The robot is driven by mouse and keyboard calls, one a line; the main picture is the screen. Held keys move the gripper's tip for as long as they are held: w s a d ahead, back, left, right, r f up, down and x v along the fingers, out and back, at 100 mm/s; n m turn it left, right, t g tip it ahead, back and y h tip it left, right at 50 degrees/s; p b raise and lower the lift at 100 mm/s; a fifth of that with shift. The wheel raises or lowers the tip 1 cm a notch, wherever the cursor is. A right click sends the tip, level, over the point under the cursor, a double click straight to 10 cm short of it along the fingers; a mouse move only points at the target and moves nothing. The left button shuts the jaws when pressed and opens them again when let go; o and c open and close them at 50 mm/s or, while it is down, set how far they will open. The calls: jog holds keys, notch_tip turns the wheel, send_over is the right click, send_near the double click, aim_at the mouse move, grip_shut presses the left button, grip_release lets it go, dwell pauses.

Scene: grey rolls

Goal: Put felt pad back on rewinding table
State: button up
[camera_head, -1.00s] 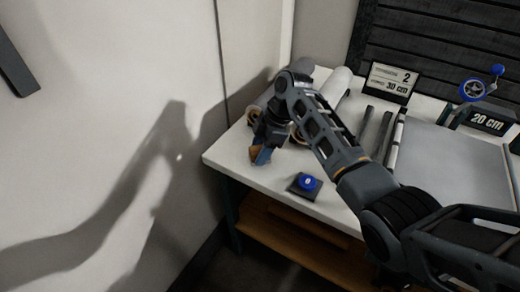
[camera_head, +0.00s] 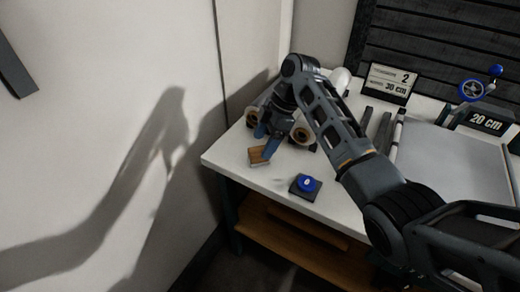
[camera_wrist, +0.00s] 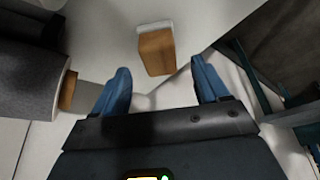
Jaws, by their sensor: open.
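The felt pad appears to be the small wooden block (camera_head: 261,154) with a pale underside, resting on the white table (camera_head: 225,160) near its front left corner. In the wrist view the block (camera_wrist: 156,51) stands ahead of the fingertips, near the middle, with its pale side (camera_wrist: 154,26) away from me. My gripper (camera_head: 270,142) is open, just above and behind the block in the head view. In the wrist view its two blue fingers (camera_wrist: 162,86) are spread wide with nothing between them.
A blue button on a dark base (camera_head: 306,185) sits right of the block.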

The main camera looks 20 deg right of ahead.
jog(key=v, duration=0.7)
jog(key=shift+r, duration=0.4)
jog(key=shift+d, duration=0.15)
